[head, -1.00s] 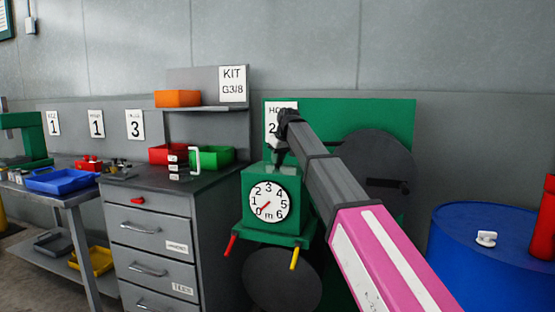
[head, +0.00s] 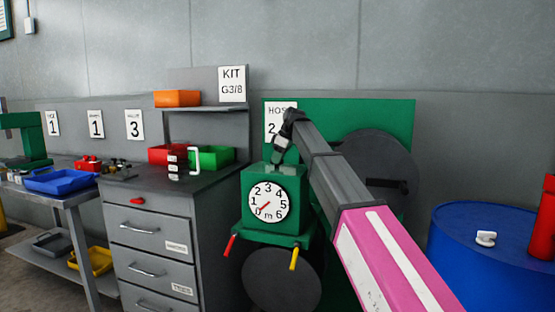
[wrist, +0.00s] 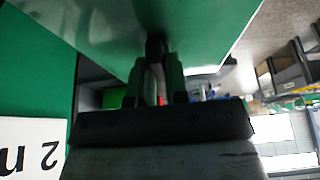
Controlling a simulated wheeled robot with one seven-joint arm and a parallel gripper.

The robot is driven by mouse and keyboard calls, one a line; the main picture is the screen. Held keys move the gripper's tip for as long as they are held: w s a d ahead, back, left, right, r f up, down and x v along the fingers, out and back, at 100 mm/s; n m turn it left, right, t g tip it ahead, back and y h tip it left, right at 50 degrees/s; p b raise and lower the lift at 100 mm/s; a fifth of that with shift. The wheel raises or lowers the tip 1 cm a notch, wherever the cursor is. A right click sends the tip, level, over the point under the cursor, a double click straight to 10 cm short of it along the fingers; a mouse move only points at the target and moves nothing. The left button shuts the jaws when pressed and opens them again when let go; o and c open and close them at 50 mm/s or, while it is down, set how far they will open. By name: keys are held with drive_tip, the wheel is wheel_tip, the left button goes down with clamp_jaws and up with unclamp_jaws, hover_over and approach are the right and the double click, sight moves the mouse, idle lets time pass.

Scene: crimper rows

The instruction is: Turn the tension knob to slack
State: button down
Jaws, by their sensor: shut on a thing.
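The green hose machine (head: 258,174) has a white round dial (head: 270,203) on its front, marked 0 to 6 m. Its red needle points at the low end, near 0. My gripper (head: 280,158) reaches down to the top of the machine. In the wrist view, the fingers (wrist: 157,70) are shut on a small dark knob (wrist: 156,47) against the green surface (wrist: 110,30). Most of the knob is hidden between the fingers, and I cannot read its setting. In the head view my wrist covers it.
A green back panel (head: 345,112) with a dark reel (head: 385,155) stands behind my arm. A red lever (head: 230,245) and a yellow lever (head: 294,259) stick out below the dial. A grey drawer cabinet (head: 150,262) is left, a blue drum (head: 470,265) right.

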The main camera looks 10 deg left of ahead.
idle(0.4)
drive_tip(key=c, duration=1.1)
unclamp_jaws()
drive_tip(key=v, duration=1)
drive_tip(key=shift+d+r, duration=0.1)
drive_tip(key=shift+r, duration=0.3)
drive_tip(key=shift+s, duration=0.1)
